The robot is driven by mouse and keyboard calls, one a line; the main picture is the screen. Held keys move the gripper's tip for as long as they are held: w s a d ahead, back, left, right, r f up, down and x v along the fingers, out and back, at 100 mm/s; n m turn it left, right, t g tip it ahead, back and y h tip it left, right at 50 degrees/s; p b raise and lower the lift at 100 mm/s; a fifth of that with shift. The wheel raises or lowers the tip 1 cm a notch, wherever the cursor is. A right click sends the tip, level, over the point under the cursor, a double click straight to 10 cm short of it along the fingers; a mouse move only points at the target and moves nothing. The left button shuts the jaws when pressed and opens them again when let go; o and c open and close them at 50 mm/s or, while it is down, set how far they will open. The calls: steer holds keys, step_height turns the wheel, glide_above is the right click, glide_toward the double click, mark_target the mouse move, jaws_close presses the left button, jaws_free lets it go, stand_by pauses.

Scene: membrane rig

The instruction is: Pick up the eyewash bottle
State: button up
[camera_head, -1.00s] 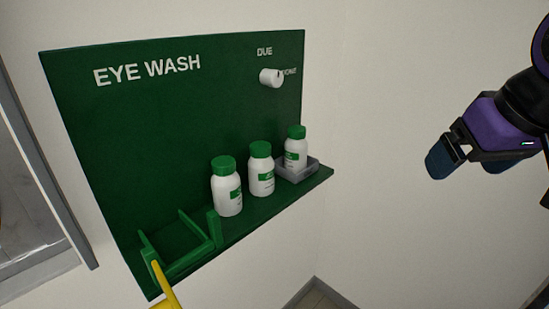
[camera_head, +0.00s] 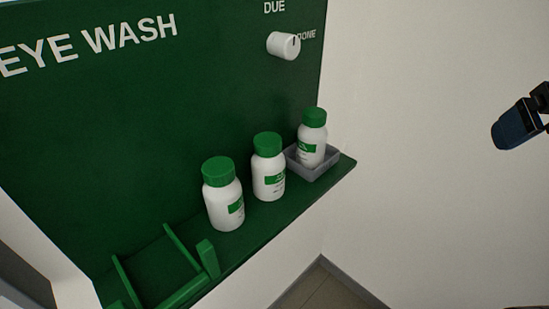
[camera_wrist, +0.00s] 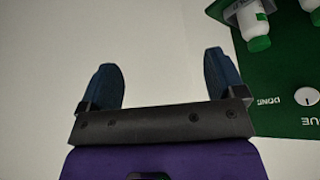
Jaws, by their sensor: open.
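Three white bottles with green caps and green labels stand upright on the green shelf of the eye wash board. The left bottle (camera_head: 224,196) and the middle bottle (camera_head: 268,168) stand on the bare shelf. The right bottle (camera_head: 312,140) stands in a small grey tray (camera_head: 325,170) at the shelf's right end. The frames do not show which one the task means. My gripper (camera_wrist: 163,88) is open and empty, its two blue fingers wide apart. In the head view only part of it (camera_head: 517,128) shows at the right edge, well apart from the bottles.
A green board (camera_head: 110,110) reads EYE WASH and carries a white knob (camera_head: 284,46) marked DUE and DONE. An empty green holder frame (camera_head: 165,270) is at the shelf's left end. Free space lies before the white wall (camera_head: 430,120) between board and gripper.

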steer(key=shift+w+a, duration=0.8)
steer(key=shift+w, duration=0.1)
steer(key=n+g+y, duration=0.2)
steer(key=n+g, duration=0.1)
steer(key=n, duration=0.4)
glide_toward(269, 140)
steer(key=f, duration=0.2)
steer(key=x, duration=1)
steer(key=shift+w+a+r, duration=0.1)
steer(key=shift+w+a, duration=0.05)
steer(key=c, duration=1.6)
steer(key=shift+c, duration=0.2)
steer(key=shift+r, duration=0.1)
